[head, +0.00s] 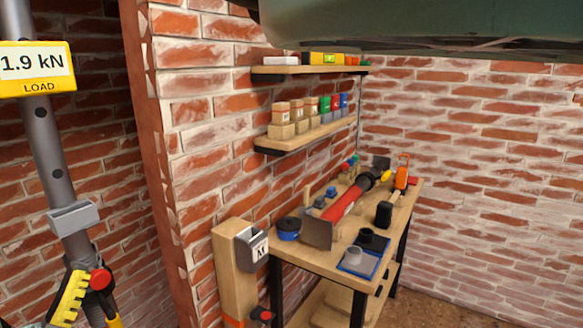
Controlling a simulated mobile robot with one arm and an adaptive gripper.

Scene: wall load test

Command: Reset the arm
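Neither my arm nor my gripper can be made out with certainty in the head view. No object is named by the task. A grey metal prop (46,150) stands at the left, leaning slightly. It bears a yellow load display (36,68) reading 1.9 kN. Lower on it are a grey bracket (73,217), a red knob (100,278) and a yellow toothed part (68,299), cut off by the bottom edge.
A wooden workbench (305,259) by the brick wall carries a long red tool (342,205), a black-headed mallet (383,214) and a blue tray (349,267). Two shelves hang above. A wooden post (231,275) stands at its left. Some floor shows at right.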

